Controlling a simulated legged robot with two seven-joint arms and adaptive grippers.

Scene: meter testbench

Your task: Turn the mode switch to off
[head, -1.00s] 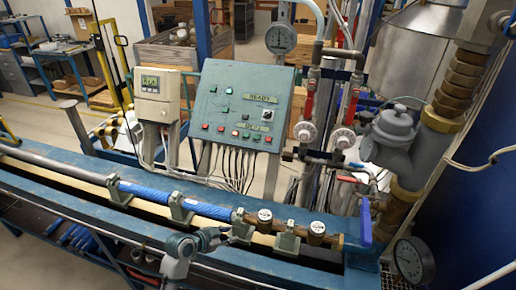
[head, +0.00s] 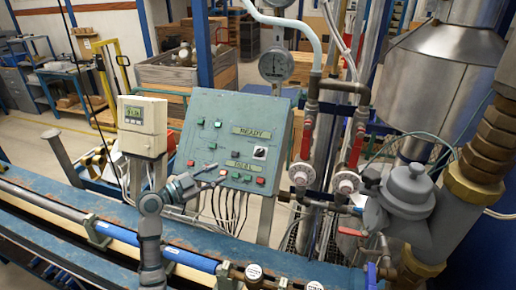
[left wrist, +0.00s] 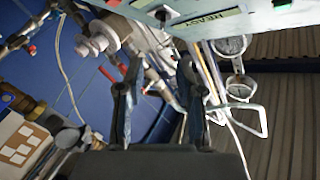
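The mode switch is most likely the black knob (head: 260,152) on a pale plate at the right of the blue-green control panel (head: 205,105), between two label strips. Its setting is too small to read. A dark knob (left wrist: 163,13) also shows at the top of the left wrist view, beside a READY label (left wrist: 208,19). My left gripper (head: 220,175) is in front of the panel's lower part, left of and below the knob. In the left wrist view its two fingers (left wrist: 160,90) are apart with nothing between them. My right gripper is not in view.
A blue pipe (head: 165,250) runs along the bench below.

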